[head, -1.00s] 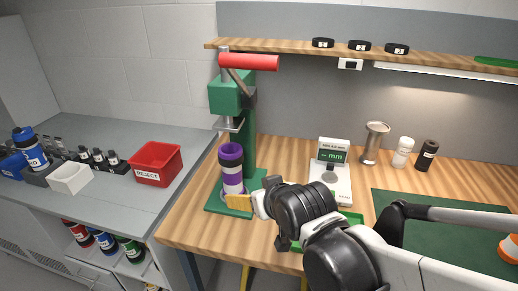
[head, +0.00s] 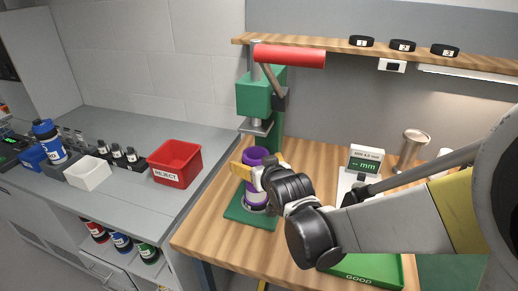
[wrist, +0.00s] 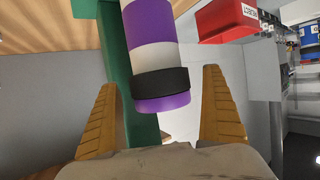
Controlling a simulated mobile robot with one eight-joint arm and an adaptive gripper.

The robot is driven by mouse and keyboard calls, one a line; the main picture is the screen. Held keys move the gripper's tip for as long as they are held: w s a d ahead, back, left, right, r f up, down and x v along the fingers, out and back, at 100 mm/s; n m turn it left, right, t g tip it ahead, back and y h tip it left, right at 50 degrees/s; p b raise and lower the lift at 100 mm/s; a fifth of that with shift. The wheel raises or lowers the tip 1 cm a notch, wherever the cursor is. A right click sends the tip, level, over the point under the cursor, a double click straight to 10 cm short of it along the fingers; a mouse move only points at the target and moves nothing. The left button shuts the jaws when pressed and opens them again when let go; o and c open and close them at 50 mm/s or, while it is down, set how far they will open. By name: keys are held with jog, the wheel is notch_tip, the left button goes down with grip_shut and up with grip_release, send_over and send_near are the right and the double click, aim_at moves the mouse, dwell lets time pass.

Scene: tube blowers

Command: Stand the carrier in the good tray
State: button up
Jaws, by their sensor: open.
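The carrier is a purple tube with white bands and a black ring near one end. In the head view the carrier (head: 255,157) stands on the base of the green press (head: 262,95), partly hidden behind my gripper (head: 258,172). In the wrist view the carrier (wrist: 155,60) lies between the two wide-spread yellow fingers of my gripper (wrist: 162,82), with visible gaps on both sides. My gripper is open and holds nothing. The green good tray (head: 365,280), labelled GOOD, is at the bottom right of the head view, partly cut off and partly behind my arm.
The press's red handle (head: 290,56) reaches out above the carrier. A gauge with a display (head: 366,160) stands to the right, with a metal cup (head: 412,145) beside it. A red REJECT bin (head: 175,163) sits on the grey counter (head: 120,140). A shelf runs above the bench.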

jog(key=shift+x, duration=0.9)
jog(key=c, duration=1.4)
jog(key=shift+r+p, duration=1.05)
jog(key=shift+r, duration=0.55)
jog(key=shift+s+a+p, duration=0.1)
jog(key=shift+s+a, duration=0.75)
jog(key=shift+s, duration=1.5)
jog(key=shift+s+a+p, duration=0.15)
jog(key=shift+s+a, duration=0.7)
jog(key=shift+s, duration=1.55)
jog(key=shift+s+a+p, duration=0.1)
jog(key=shift+s+a, duration=0.7)
jog(key=shift+s, duration=1.55)
